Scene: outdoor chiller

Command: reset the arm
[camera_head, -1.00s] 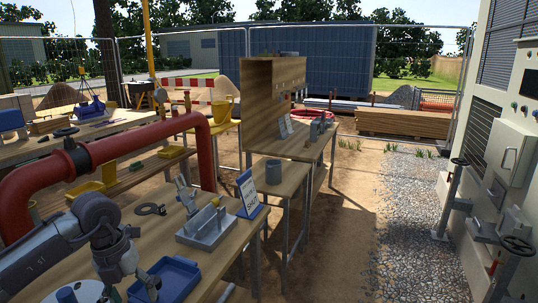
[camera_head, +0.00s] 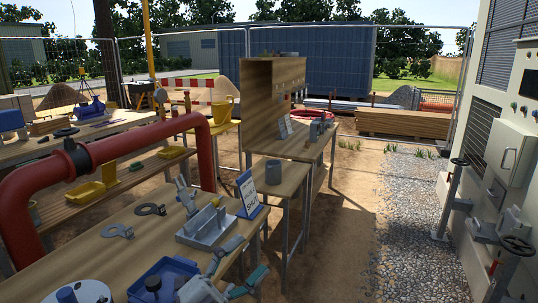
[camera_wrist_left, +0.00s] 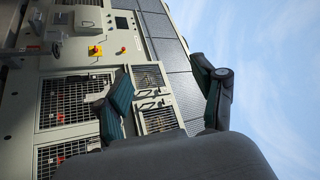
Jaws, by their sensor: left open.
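My left gripper (camera_head: 252,254) is at the bottom middle of the head view, by the near workbench's right edge. Its two fingers are spread apart with nothing between them. In the left wrist view the fingers of my left gripper (camera_wrist_left: 165,100) also stand wide apart. Behind them that view shows the beige chiller panels and open sky. The rest of my left arm is mostly below the head view. My right gripper is in neither view.
The near workbench (camera_head: 85,258) carries a blue tray (camera_head: 188,265), a grey fixture (camera_head: 206,228), ring-shaped parts (camera_head: 117,231) and a sign (camera_head: 248,194). A red pipe (camera_head: 105,150) runs behind it. The chiller cabinet (camera_head: 508,150) stands right, with open gravel (camera_head: 400,220) before it.

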